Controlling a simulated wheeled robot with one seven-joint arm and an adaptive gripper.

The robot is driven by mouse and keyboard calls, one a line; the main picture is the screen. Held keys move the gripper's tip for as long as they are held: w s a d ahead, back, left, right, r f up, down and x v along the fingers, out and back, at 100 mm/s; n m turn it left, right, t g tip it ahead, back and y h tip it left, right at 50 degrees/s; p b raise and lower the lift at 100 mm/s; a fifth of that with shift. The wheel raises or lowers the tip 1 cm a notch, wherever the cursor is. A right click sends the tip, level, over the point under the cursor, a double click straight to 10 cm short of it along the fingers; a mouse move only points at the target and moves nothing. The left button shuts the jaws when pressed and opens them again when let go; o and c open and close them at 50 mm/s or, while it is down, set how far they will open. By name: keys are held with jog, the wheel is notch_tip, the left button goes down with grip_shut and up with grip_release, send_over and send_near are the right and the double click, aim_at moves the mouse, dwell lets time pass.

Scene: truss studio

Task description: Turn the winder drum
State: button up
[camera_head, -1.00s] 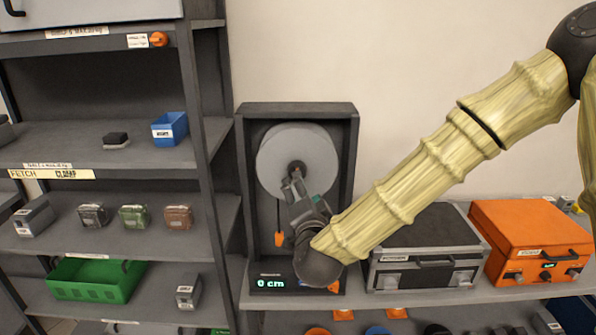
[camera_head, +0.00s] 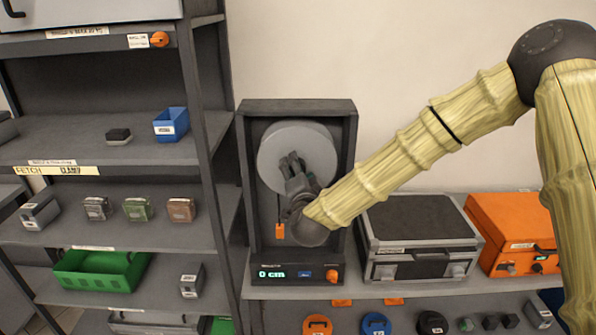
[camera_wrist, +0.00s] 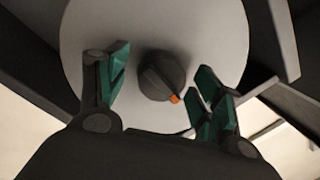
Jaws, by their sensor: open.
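The winder drum (camera_head: 318,146) is a light grey disc set in a dark upright frame (camera_head: 348,125). In the wrist view the drum (camera_wrist: 200,35) has a dark knob (camera_wrist: 158,76) at its middle with an orange mark at its lower right. My gripper (camera_head: 291,162) is in front of the drum and hides its knob in the head view. In the wrist view my gripper (camera_wrist: 158,92) is open, with green-padded fingers on both sides of the knob and apart from it. The winder's display (camera_head: 272,274) reads 0 cm.
An orange tag (camera_head: 279,231) hangs below the drum on the left. A grey case (camera_head: 420,235) and an orange case (camera_head: 515,232) stand right of the winder. A shelf unit with bins and small boxes stands close on the left.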

jog(key=c, duration=1.4)
jog(key=shift+f, duration=0.1)
jog(key=shift+c, duration=0.2)
jog(key=shift+f+b, duration=0.15)
jog(key=shift+b, duration=0.55)
jog(key=shift+f+m+b, duration=0.1)
jog(key=shift+m+b, duration=0.6)
jog(key=shift+b, duration=0.2)
jog(key=m+b, duration=0.2)
jog(key=b, duration=0.1)
jog(key=shift+f+b, duration=0.1)
jog(key=shift+b, duration=0.25)
jog(key=m+b, duration=0.4)
jog(key=b, duration=0.2)
jog(key=shift+t+b, duration=0.3)
jog(key=shift+t, duration=0.1)
jog(key=shift+r+m+b, duration=0.2)
jog(key=shift+m+b, duration=0.7)
jog(key=shift+b, duration=0.25)
jog(key=shift+r+m, duration=0.1)
jog(key=shift+m, duration=0.2)
